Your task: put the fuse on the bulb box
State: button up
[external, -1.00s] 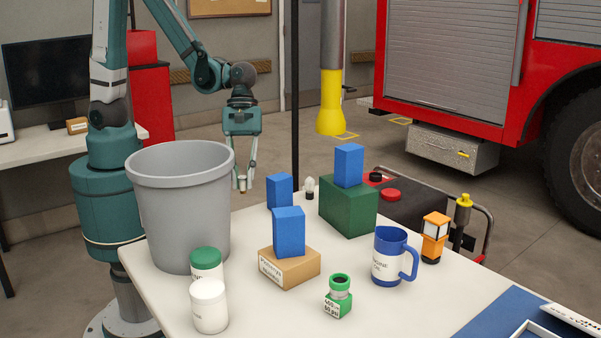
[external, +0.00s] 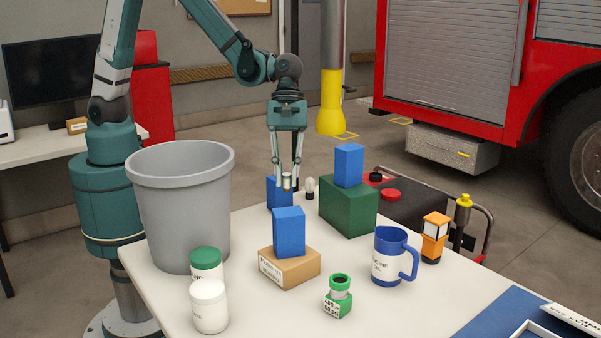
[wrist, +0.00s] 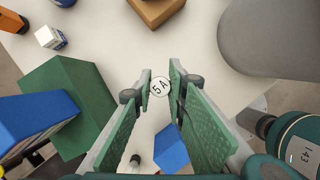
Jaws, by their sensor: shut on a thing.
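My gripper (external: 287,184) is shut on the fuse (external: 287,179), a small pale cylinder held upright above the table. In the wrist view the fuse (wrist: 160,87) shows a round white end marked "5 A" between the fingertips. No box has a readable bulb label, so I cannot tell which is the bulb box. A blue box (external: 272,198) stands behind and below the gripper; it also shows in the wrist view (wrist: 172,148). Another blue box (external: 289,232) stands on a tan labelled box (external: 295,272). A third blue box (external: 348,166) stands on a green box (external: 345,210).
A small bulb (external: 309,188) stands beside the green box. A grey bin (external: 180,215) is at the left, with two white jars in front. A green coupling (external: 338,297), a blue mug (external: 388,258) and an orange lamp (external: 434,240) stand at the front and right.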

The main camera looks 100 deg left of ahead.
jog(key=w+d+r+p, duration=0.1)
jog(key=w+d, duration=0.1)
jog(key=w, duration=0.7)
jog(key=w+d+p, duration=0.1)
jog(key=w+d, duration=0.2)
jog(key=w, duration=0.6)
jog(key=w+d+r+m+p, duration=0.1)
jog(key=w+d, duration=0.1)
jog(key=w, duration=0.7)
jog(key=shift+w+d+r+p, duration=0.15)
jog(key=shift+w+r+p, duration=0.15)
jog(key=shift+w, duration=0.1)
jog(key=shift+f, duration=0.15)
jog(key=shift+f+b, duration=0.45)
jog(key=shift+f, duration=2.55)
jog(key=shift+f+b, duration=0.3)
jog(key=shift+f, duration=1.55)
jog(key=shift+f, duration=0.2)
jog(key=o, duration=0.6)
jog(key=shift+o, duration=0.8)
jog(key=shift+r, duration=0.2)
